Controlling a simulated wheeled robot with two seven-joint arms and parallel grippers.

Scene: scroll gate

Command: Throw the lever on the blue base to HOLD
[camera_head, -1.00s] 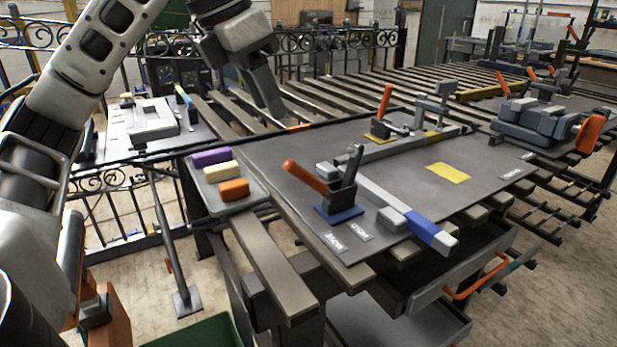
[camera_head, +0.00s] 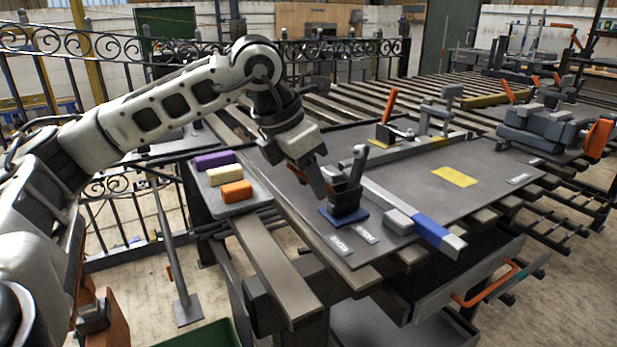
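The lever's blue base (camera_head: 343,217) sits on the grey plate at the near edge, with a dark upright bracket (camera_head: 345,195) on it. The lever's orange handle (camera_head: 297,173) leans left from the bracket and is mostly hidden behind my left gripper. My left gripper (camera_head: 318,188) is at the handle, just left of the bracket. I cannot tell whether its fingers touch or enclose the handle. Two small white labels, one nearer (camera_head: 339,245) and one to its right (camera_head: 365,234), lie in front of the base; their lettering is too small to read surely. My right gripper is out of view.
A grey bar with a blue sleeve (camera_head: 430,230) lies right of the base. A second orange lever (camera_head: 389,104) stands on a yellow base farther back. A tray (camera_head: 247,207) with purple, cream and orange blocks is at left. A yellow patch (camera_head: 454,176) marks bare plate.

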